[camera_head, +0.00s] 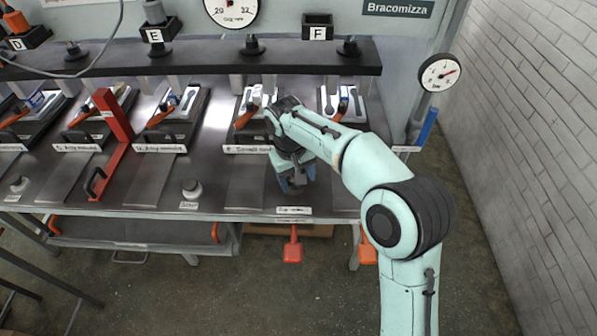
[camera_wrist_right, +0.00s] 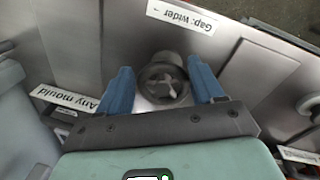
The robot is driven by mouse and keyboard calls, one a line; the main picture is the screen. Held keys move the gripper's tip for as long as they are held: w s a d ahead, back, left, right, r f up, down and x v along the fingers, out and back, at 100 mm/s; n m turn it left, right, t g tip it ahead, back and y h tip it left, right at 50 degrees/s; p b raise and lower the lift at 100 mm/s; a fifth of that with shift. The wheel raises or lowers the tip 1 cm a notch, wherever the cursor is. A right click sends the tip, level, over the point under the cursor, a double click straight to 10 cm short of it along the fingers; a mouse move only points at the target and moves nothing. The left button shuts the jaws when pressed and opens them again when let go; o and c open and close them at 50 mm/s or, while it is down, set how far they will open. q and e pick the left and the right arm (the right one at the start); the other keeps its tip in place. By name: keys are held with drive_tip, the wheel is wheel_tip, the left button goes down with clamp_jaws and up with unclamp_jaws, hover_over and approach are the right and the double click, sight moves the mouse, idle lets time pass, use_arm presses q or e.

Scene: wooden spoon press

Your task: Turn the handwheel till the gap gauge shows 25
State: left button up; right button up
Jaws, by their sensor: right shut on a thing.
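The handwheel (camera_wrist_right: 163,80) is a small grey wheel with spokes on the press's metal front, beside a label reading "Gap: wider" (camera_wrist_right: 182,14). My right gripper (camera_wrist_right: 165,86) has its two blue fingers on either side of the wheel and is shut on it. In the head view my right gripper (camera_head: 292,184) is low at the table's front edge and hides the wheel. The gap gauge (camera_head: 231,12) is a white dial cut off by the top edge. Its 20 and 32 marks show, but I cannot read the needle. My left gripper is out of view.
A second round dial (camera_head: 439,73) is at the right. Several moulds sit in rows on the steel table, with a red bar (camera_head: 114,116) standing among them. A grey knob (camera_head: 192,189) is left of my gripper. A white brick wall (camera_head: 520,120) is at the right.

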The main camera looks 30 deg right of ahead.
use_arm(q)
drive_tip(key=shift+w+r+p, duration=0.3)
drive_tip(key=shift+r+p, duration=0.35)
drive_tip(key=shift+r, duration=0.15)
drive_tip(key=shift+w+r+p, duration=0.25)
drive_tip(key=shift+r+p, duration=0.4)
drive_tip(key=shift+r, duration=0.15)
use_arm(e)
drive_tip(key=shift+w+a+r+m, duration=0.1)
drive_tip(key=shift+w+a+m, duration=0.1)
drive_tip(key=shift+m, duration=0.9)
drive_tip(key=shift+w+a+r+m, duration=0.1)
drive_tip(key=shift+a+m, duration=0.05)
drive_tip(key=shift+m, duration=0.95)
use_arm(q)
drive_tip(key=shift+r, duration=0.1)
use_arm(e)
drive_tip(key=shift+f, duration=0.1)
drive_tip(key=o, duration=1)
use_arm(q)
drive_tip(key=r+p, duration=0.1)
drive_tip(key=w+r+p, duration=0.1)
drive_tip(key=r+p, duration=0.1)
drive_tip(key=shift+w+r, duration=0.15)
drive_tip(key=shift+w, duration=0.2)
use_arm(e)
wheel_tip(320, 180, up, 13)
drive_tip(key=a, duration=0.1)
drive_tip(key=shift+w+a, duration=0.2)
drive_tip(key=shift+w, duration=0.1)
